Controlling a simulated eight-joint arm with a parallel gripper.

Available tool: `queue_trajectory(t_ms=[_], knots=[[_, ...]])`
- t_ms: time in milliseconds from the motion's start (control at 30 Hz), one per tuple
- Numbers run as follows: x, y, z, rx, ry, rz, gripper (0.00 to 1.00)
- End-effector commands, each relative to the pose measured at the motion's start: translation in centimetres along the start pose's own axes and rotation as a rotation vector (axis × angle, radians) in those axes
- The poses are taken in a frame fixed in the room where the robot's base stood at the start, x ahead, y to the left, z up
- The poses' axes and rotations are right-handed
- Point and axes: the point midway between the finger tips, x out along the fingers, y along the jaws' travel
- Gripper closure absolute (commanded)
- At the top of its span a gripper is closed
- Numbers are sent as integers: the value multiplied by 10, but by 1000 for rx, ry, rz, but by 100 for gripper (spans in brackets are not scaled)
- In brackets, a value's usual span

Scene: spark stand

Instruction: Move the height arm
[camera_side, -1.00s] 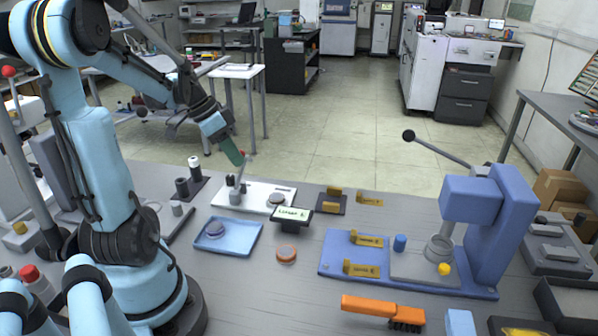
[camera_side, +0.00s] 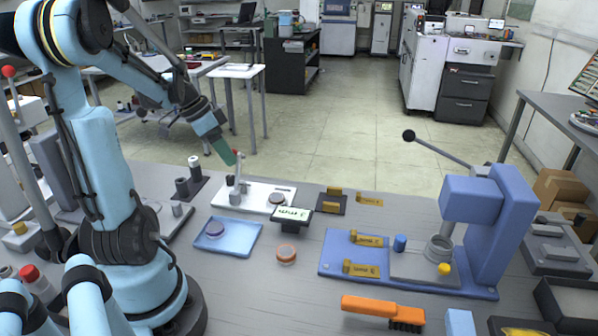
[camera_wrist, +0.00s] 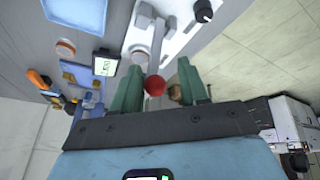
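The height arm (camera_side: 237,172) is a thin grey lever with a red ball knob (camera_side: 235,153) on a white stand base (camera_side: 258,197). It stands nearly upright at the base's left part. My gripper (camera_side: 224,153) has green fingers and is just left of the knob in the side view. In the wrist view, the fingers (camera_wrist: 160,62) are apart, with the red knob (camera_wrist: 154,86) between them, close to the left finger. I cannot tell whether they touch. A small display (camera_side: 292,215) stands in front of the base; its text is too small to read surely.
A blue tray (camera_side: 226,248) with a round puck and an orange-rimmed disc (camera_side: 286,254) lie in front of the base. A blue press (camera_side: 490,220) with a long lever stands at right. An orange brush (camera_side: 380,310) lies at the front. The bench between is partly clear.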

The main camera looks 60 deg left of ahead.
Motion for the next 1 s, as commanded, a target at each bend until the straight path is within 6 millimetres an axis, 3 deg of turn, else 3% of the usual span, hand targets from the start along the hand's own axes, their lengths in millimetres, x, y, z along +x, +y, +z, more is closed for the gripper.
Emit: queue_trajectory(t_ms=[467,667,1000], knots=[[-6,1,-1,1,5,3,49],[-33,0,-1,-2,5,0,49],[-77,7,-22,1,5,2,49]])
